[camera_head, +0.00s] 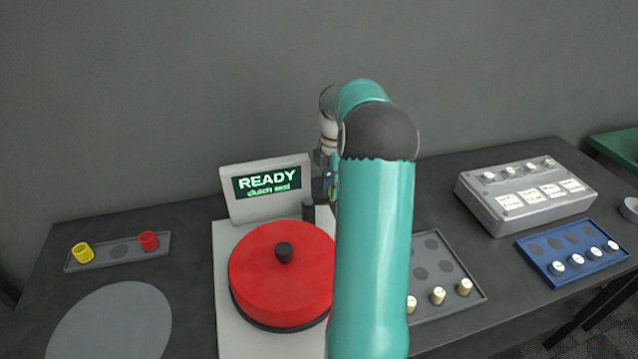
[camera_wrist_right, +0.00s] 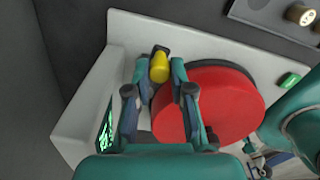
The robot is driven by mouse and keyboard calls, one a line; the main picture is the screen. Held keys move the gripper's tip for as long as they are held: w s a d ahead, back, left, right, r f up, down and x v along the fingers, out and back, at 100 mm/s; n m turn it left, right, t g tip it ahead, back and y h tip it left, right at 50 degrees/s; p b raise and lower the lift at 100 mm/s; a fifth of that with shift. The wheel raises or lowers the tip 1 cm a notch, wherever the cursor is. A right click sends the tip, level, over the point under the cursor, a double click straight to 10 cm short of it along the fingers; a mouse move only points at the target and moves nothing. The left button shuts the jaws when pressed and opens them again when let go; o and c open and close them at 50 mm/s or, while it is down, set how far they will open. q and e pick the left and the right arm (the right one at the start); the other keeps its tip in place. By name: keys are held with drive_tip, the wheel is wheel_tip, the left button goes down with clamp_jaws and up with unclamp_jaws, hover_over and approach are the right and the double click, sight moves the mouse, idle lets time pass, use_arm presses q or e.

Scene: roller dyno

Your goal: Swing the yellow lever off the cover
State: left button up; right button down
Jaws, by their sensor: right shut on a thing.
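The yellow lever (camera_wrist_right: 159,67) shows in the right wrist view on a dark mount, beside the edge of the round red cover (camera_wrist_right: 222,103). My right gripper (camera_wrist_right: 160,69) is shut on the lever, with one finger on each side of it. In the head view the red cover (camera_head: 270,265) with its black knob sits on the pale machine, and my right gripper (camera_head: 328,188) is mostly hidden behind my own teal arm. The lever cannot be made out there.
The machine's screen (camera_head: 267,184) reads READY. A grey tray (camera_head: 118,252) with a yellow and a red piece lies at left, near a grey disc (camera_head: 110,322). At right are a tray with pegs (camera_head: 430,262), a grey box (camera_head: 525,200) and a blue tray (camera_head: 565,275).

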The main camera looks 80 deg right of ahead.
drive_tip(key=shift+w+d+r+n+p, duration=0.15)
drive_tip(key=shift+d+n+p, duration=0.35)
drive_tip(key=shift+n, duration=0.5)
drive_tip(key=shift+d, duration=0.1)
drive_tip(key=c, duration=1)
unclamp_jaws()
drive_tip(key=shift+w, duration=0.1)
wheel_tip(320, 180, up, 12)
drive_tip(key=shift+f, duration=0.15)
